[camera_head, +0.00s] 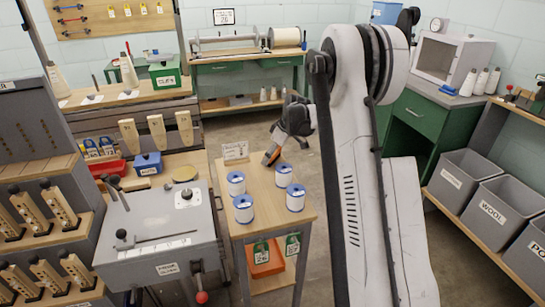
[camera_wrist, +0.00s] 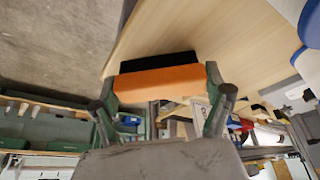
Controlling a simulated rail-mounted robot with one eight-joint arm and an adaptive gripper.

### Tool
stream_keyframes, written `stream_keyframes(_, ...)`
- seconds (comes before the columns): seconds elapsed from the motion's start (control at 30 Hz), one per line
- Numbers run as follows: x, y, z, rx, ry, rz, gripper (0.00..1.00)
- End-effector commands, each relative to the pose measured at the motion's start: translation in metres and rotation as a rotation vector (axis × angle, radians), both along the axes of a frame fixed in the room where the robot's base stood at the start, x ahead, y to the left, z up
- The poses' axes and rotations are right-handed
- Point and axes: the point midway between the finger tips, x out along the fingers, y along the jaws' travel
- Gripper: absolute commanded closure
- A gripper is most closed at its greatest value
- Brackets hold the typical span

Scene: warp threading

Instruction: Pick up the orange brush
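The orange brush (camera_wrist: 158,83) shows in the wrist view as an orange block with a black strip (camera_wrist: 158,62) along its far side. My gripper (camera_wrist: 162,78) has one finger at each end of the block, very close to or touching it. I cannot tell whether the fingers press on it. In the head view, a small piece of the brush (camera_head: 270,158) shows below my gripper (camera_head: 273,155), at the small wooden table's back edge. My gripper hides the rest. I cannot tell whether the brush rests on the table or is lifted.
The small wooden table (camera_head: 261,181) carries several white and blue spools, including one near the brush (camera_head: 284,174), and a sign card (camera_head: 235,151). A grey machine box (camera_head: 160,238) stands to its left. Open floor (camera_head: 235,128) lies behind the table.

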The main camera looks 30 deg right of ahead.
Motion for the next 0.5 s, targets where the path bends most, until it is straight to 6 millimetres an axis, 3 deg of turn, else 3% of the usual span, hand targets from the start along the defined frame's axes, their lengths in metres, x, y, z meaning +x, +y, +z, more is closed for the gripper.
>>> stream_keyframes(0.1, 0.0, 0.0, 0.0002, 0.0, 0.0, 0.0, 0.5)
stream_keyframes(0.5, -0.0001, 0.0, 0.0088, 0.0, 0.0, 0.0, 0.5)
